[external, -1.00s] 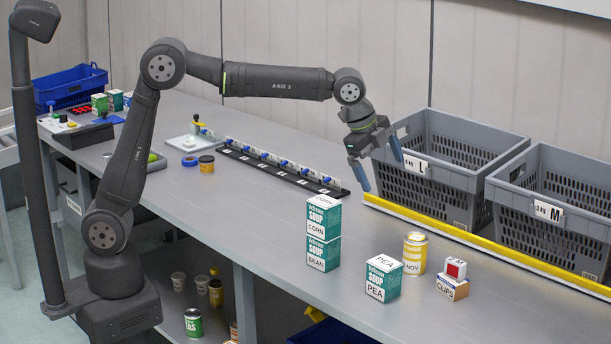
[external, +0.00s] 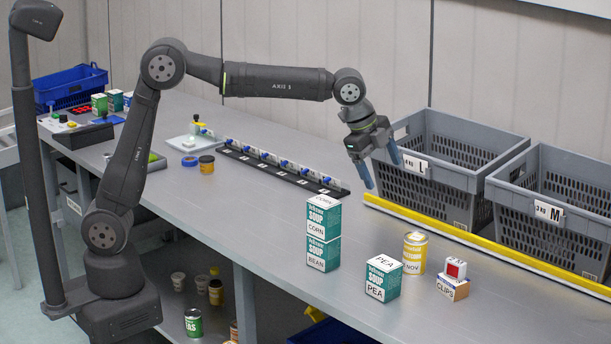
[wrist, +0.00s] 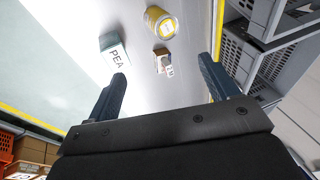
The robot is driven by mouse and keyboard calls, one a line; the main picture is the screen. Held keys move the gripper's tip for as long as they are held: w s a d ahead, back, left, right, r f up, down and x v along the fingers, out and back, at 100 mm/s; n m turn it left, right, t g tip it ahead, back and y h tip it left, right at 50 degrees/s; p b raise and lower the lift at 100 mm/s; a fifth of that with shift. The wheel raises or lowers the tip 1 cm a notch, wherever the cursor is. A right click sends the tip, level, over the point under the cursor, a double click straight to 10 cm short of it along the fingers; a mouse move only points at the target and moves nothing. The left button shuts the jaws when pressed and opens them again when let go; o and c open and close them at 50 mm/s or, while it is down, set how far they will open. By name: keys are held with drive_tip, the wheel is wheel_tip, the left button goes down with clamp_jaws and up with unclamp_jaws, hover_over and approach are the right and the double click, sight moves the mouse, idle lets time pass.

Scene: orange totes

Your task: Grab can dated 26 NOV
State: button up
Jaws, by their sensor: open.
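A yellow can (external: 414,253) stands upright on the grey bench, between the teal PEA box and the small CLIPS box. Its label reads "NOV"; the day number is too small to read. It also shows in the wrist view (wrist: 161,22), at the top, beyond my fingertips. My gripper (external: 381,174) is open and empty above the bench, up and to the left of the can in the external view. In the wrist view its two blue fingers (wrist: 163,80) are wide apart, with nothing between them.
The PEA box (external: 383,279) stands close left of the can. The CLIPS box (external: 452,287) carries a red-and-white item (external: 455,268). Stacked soup boxes (external: 323,236) stand further left. Two grey crates (external: 478,145) (external: 582,180) sit behind a yellow edge strip (external: 500,252).

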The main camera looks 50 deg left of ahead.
wheel_tip(320, 180, up, 5)
drive_tip(key=w+a+f+g+h, duration=0.2)
drive_tip(key=w+a+g+h, duration=0.2)
drive_tip(key=w+a+h, duration=0.65)
drive_tip(key=h, duration=0.2)
approach(425, 247)
drive_tip(key=shift+x, duration=3.45)
drive_tip(key=c, duration=1.3)
